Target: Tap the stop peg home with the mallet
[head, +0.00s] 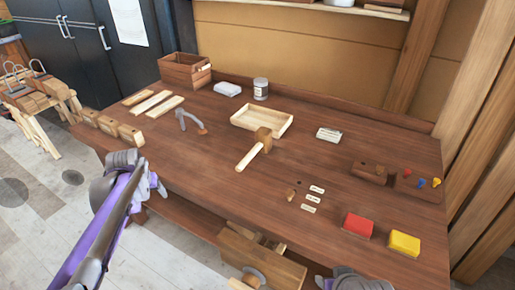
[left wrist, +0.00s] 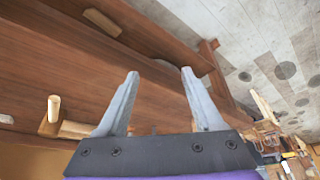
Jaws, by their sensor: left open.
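The mallet (head: 262,139) lies on the middle of the bench, its brown head by the shallow tray and its pale handle toward the front left. A small dark peg (head: 290,194), which may be the stop peg, shows on the bench beside pale labels; how deep it sits is too small to tell. My left gripper (head: 160,186) is off the bench's front left edge, well apart from the mallet. In the left wrist view its fingers (left wrist: 159,72) are spread with nothing between them. My right gripper (head: 350,282) is at the bottom edge, its fingers unclear.
The bench (head: 215,130) holds a shallow tray (head: 242,123), a hold-down clamp (head: 192,122), a red block (head: 357,225) and a yellow block (head: 404,243). The bench between clamp and front edge is clear.

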